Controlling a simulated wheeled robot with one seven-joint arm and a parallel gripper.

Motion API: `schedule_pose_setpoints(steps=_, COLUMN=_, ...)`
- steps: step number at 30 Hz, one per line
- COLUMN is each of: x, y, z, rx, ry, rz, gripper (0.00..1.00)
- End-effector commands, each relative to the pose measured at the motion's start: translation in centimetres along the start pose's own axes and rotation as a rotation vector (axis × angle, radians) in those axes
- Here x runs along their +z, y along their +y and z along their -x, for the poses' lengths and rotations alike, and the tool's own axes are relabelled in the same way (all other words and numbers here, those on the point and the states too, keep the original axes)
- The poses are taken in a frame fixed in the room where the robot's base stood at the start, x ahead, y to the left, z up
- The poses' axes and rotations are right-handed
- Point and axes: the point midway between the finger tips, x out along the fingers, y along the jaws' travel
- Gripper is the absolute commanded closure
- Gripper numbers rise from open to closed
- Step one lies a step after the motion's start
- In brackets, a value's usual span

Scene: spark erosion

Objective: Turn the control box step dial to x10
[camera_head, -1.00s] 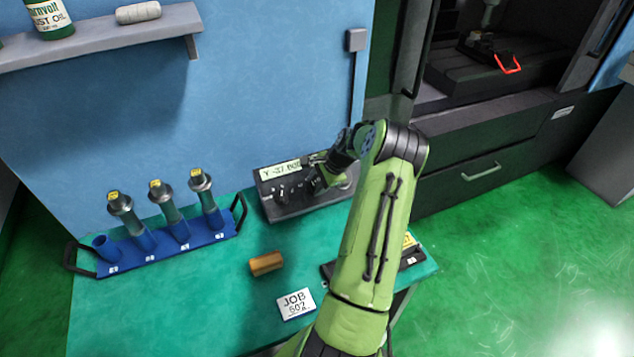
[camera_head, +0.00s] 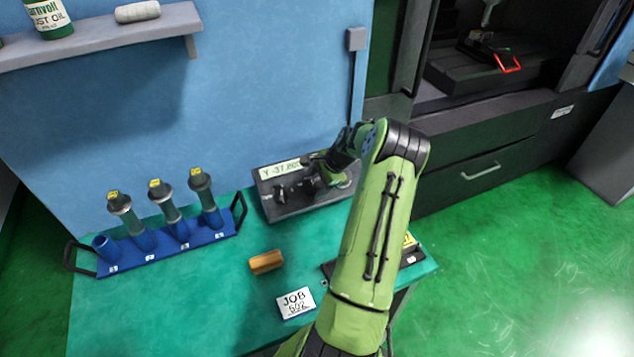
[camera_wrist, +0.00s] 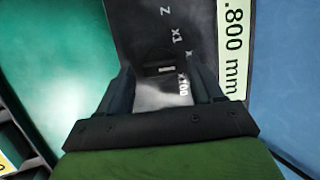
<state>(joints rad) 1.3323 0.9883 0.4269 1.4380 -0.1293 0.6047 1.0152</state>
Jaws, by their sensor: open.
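The control box (camera_head: 276,211) is a dark grey box at the back of the green bench, with a pale readout (camera_head: 280,170) on it. In the wrist view, my gripper (camera_wrist: 166,75) is open over the box's dark face, with one finger on each side of the step dial (camera_wrist: 165,70). A short white line shows on the dial. I cannot tell which mark the line points to, or whether the fingers touch the dial.
A blue rack (camera_head: 160,255) with several tool holders stands at the bench's left. A wooden block (camera_head: 266,262) and a JOB 602 card (camera_head: 296,303) lie in front of the box. The blue wall (camera_head: 270,90) is close behind it.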

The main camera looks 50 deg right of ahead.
Motion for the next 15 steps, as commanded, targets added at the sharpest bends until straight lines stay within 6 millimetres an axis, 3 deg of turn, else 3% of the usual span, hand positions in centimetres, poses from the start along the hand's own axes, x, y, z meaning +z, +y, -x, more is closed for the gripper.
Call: schedule_pose_setpoints(steps=15, x=-0.1, y=-0.1, z=13.1, rx=-0.003, ry=0.005, rz=-0.001, gripper=0.34)
